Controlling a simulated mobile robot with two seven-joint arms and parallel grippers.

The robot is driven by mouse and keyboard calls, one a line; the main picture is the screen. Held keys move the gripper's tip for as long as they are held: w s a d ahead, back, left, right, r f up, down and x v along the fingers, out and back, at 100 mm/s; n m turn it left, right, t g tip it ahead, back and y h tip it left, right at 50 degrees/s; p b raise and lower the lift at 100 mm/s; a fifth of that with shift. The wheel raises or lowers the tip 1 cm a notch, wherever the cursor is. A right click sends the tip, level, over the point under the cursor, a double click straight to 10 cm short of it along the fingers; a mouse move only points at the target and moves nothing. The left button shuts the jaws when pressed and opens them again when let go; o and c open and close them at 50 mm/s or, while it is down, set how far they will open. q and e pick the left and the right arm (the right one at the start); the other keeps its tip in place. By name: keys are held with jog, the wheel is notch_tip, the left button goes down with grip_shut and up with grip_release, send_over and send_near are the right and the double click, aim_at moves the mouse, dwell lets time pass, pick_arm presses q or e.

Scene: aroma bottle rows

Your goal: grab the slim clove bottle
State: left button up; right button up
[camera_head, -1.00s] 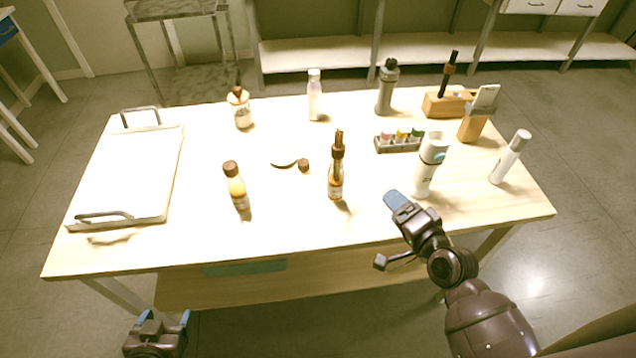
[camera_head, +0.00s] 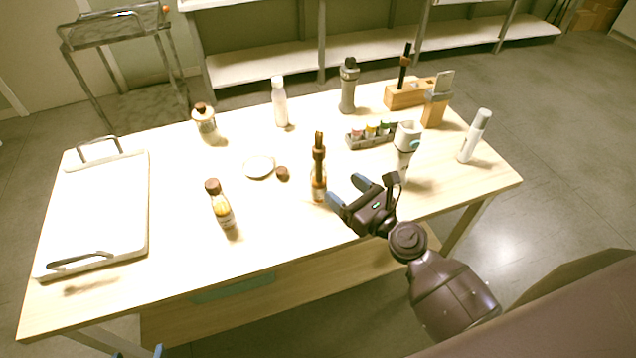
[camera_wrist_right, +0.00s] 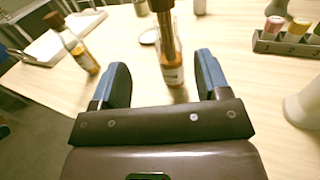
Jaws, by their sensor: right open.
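A slim amber bottle (camera_head: 318,182) with a tall, narrow brown top stands upright near the table's front middle. I take it as the clove bottle; its label is too small to read. My right gripper (camera_head: 349,193) is open and empty, just to the right of this bottle, fingers pointing at it. In the right wrist view the bottle (camera_wrist_right: 172,68) stands ahead, in line with the gap between the fingers (camera_wrist_right: 161,75), its lower part visible and its top cut off. Only a blue tip of my left gripper (camera_head: 157,351) shows at the bottom edge.
A brown-capped amber bottle (camera_head: 222,210) stands to the left, a white dispenser (camera_head: 405,150) close behind my right gripper. A small dish (camera_head: 259,167) and brown cap (camera_head: 282,173) lie behind. A rack of small vials (camera_head: 356,142) is at right; a tray (camera_head: 140,220) at left.

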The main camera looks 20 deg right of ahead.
aim_at(323, 171)
jog(key=x, duration=0.4)
jog(key=shift+w+a, duration=0.1)
jog(key=shift+w, duration=0.25)
jog(key=w, duration=0.3)
jog(key=w+a+f, duration=0.1)
jog(key=shift+w, duration=0.25)
jog(key=shift+w+a, duration=0.2)
jog(key=shift+w, duration=0.05)
grip_shut()
